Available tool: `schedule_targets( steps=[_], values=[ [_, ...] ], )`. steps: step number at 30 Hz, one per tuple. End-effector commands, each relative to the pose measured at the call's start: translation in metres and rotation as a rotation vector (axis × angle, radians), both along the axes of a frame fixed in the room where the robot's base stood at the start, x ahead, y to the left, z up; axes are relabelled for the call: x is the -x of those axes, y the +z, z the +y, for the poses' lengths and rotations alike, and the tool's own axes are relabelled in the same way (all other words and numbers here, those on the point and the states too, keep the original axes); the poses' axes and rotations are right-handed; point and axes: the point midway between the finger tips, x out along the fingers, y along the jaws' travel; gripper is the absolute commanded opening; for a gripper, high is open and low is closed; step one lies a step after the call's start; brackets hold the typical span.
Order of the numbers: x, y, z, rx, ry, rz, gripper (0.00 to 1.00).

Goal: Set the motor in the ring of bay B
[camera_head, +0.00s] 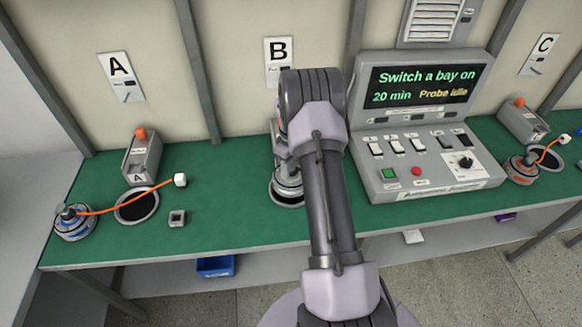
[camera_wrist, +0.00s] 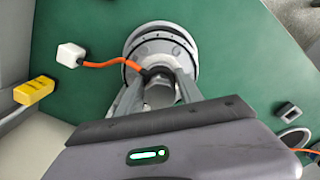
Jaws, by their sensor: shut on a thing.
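The motor (camera_head: 287,183) is a round grey hub at bay B, partly hidden by my arm. In the wrist view the motor (camera_wrist: 181,48) shows as a pale disc with a dark circular band. An orange lead with a white plug (camera_wrist: 71,54) runs from its middle to the left. My gripper (camera_wrist: 158,93) is shut on the motor's central shaft. The ring of bay B (camera_head: 289,205) shows as a dark crescent under the motor's near edge. I cannot tell whether the motor is seated in it or just above it.
Bay A has an empty ring (camera_head: 137,206), a switch box (camera_head: 142,157), a loose motor (camera_head: 75,223) and a small grey block (camera_head: 177,218). The control console (camera_head: 425,135) stands right of my arm and reads "Probe idle". Another motor (camera_head: 522,168) sits at bay C.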

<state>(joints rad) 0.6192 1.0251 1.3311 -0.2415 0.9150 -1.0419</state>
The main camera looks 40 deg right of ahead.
Motion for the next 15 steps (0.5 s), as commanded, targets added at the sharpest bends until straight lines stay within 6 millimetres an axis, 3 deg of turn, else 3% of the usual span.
schedule_targets(
  steps=[6, 15],
  values=[
    [-0.0002, -0.0111, -0.0002, 0.002, 0.000, -0.002, 0.00],
    [-0.0002, -0.0109, -0.0003, 0.002, 0.000, -0.002, 0.00]
  ],
)
